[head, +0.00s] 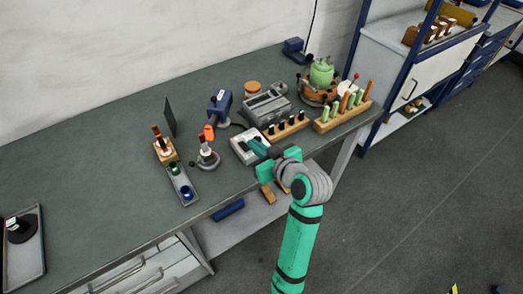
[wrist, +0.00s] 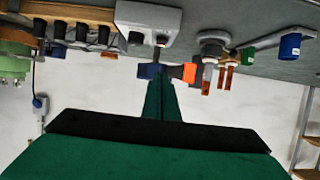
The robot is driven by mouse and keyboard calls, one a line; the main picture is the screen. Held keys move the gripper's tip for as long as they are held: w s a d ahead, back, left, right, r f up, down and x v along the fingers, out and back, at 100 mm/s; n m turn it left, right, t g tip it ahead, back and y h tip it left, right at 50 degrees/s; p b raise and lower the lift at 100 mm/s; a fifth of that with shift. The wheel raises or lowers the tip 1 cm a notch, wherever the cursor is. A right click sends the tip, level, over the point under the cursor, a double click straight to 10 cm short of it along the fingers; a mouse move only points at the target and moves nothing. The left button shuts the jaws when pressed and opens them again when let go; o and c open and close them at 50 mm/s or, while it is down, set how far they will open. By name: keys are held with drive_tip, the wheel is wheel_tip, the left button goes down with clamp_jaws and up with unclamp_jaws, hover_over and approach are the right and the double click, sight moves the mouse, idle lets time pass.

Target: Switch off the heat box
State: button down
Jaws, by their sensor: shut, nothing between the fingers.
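A pale grey-white box (head: 240,151), which looks like the heat box, sits near the front edge of the bench. In the wrist view the same box (wrist: 133,14) appears at the top, with two dark round spots on its face and a small part sticking out below the right one. I cannot read its switch state. My gripper (head: 257,147) is shut and empty, right at the box in the head view and covering its right part. In the wrist view the closed fingers (wrist: 161,84) point up just below the box; I cannot tell whether they touch it.
A blue tool (head: 219,104) with an orange end (head: 208,132) stands left behind the box. A ringed stand (head: 207,158) and a grey tray (head: 182,185) are to its left. Wooden racks (head: 340,117) and a larger grey device (head: 267,107) are right and behind.

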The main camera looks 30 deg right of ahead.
sight(244, 146)
drive_tip(key=x, duration=0.3)
drive_tip(key=shift+w+f, duration=0.1)
drive_tip(key=shift+w, duration=0.1)
wheel_tip(244, 146, down, 2)
drive_tip(key=shift+w+f, duration=0.1)
drive_tip(key=shift+f, duration=1)
drive_tip(key=shift+d, duration=0.1)
